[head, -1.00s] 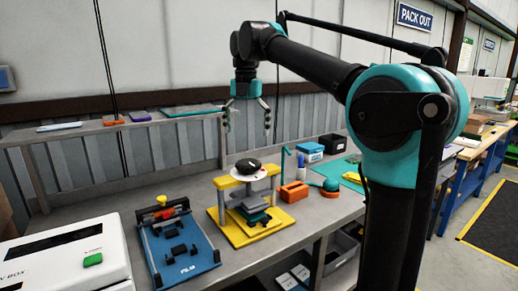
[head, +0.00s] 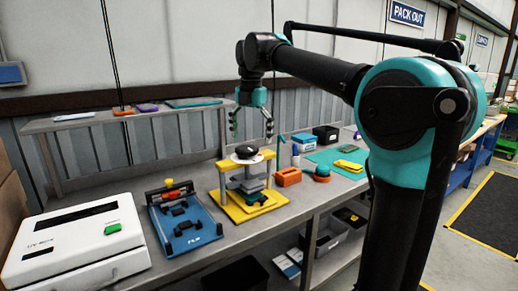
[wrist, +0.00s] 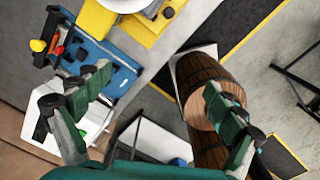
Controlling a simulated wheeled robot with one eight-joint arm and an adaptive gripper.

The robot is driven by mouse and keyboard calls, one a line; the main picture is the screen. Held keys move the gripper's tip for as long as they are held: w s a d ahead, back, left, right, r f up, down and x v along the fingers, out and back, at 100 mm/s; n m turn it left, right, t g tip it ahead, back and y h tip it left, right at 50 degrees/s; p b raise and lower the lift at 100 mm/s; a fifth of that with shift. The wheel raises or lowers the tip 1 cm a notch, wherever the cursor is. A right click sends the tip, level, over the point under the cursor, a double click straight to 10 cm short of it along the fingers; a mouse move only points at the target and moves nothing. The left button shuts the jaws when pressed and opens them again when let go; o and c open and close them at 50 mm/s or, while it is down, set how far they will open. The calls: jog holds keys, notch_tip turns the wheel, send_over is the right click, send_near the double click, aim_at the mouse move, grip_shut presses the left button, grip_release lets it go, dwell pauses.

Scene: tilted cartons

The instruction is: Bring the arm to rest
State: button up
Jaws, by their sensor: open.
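My gripper (head: 252,122) hangs from my arm above the workbench (head: 228,262), pointing down. Its two fingers are spread apart with nothing between them. It is above and behind the yellow press stand (head: 272,205) in the head view, apart from it. In the wrist view my gripper's green-grey fingers (wrist: 155,122) are wide apart, and a wooden barrel (wrist: 205,85) shows beyond them.
A white box (head: 70,245) and a blue fixture (head: 185,230) stand on the bench left of the press stand. A shelf (head: 75,123) runs behind.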

jog(key=s+d+f+m+t, duration=0.1)
jog(key=s+d+f+m, duration=0.1)
jog(key=d+f+m, duration=0.7)
jog(key=s+d+f+m+t, duration=0.1)
jog(key=s+d+f+m, duration=0.25)
jog(key=f+m, duration=0.6)
jog(key=s+d+f+m+t, duration=0.1)
jog(key=s+d+f+m, duration=0.3)
jog(key=f, duration=0.5)
jog(key=s+d+f+m, duration=0.5)
jog(key=s+f+m, duration=0.2)
jog(key=s+f, duration=0.3)
jog(key=shift+m+t, duration=0.35)
jog(key=shift+t, duration=0.05)
jog(key=shift+c, duration=0.6)
